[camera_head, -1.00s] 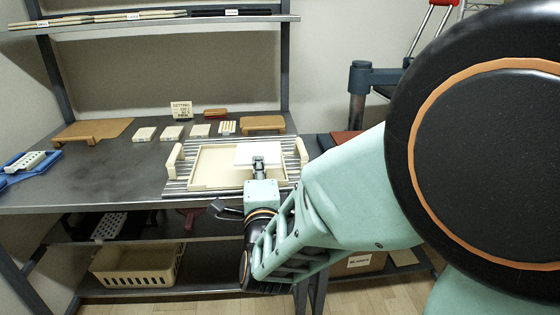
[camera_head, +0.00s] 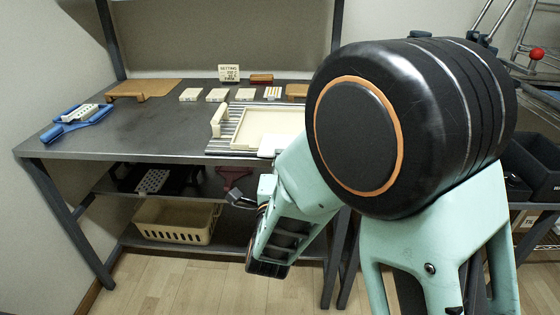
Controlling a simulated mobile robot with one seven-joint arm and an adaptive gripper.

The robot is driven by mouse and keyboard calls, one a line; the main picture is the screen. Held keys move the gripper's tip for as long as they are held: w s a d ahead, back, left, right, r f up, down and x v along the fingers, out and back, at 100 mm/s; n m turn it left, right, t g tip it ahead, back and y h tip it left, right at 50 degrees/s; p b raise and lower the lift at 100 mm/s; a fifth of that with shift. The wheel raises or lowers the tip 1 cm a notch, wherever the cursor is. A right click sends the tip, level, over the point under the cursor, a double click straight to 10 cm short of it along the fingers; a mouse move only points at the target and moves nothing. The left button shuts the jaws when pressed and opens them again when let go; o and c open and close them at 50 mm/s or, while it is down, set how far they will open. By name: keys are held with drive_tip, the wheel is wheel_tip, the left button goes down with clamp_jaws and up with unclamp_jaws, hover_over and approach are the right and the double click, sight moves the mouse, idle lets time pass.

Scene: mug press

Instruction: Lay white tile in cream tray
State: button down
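The cream tray (camera_head: 245,137) lies on a ribbed metal rack on the workbench, its right part hidden behind my arm. The white tile (camera_head: 269,146) shows as a small flat piece at the tray's front edge in the picture, partly covered by my arm. I cannot tell its height above the tray. My gripper (camera_head: 267,184) is just below the tile in the picture, mostly hidden by my arm. Its fingertips do not show clearly, but the tile has moved along with it, so it appears shut on the tile.
Several small cream tiles (camera_head: 217,95) and a sign (camera_head: 229,73) stand behind the rack. A wooden board (camera_head: 143,89) and a blue holder (camera_head: 77,122) are at left. A cream handle (camera_head: 218,121) rises left of the tray. The bench's left middle is clear. A basket (camera_head: 176,221) sits below.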

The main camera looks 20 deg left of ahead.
drive_tip(key=c, duration=2.6)
unclamp_jaws()
drive_tip(key=shift+f+b, duration=0.15)
drive_tip(key=shift+b, duration=0.15)
drive_tip(key=o, duration=0.4)
drive_tip(key=shift+o, duration=0.2)
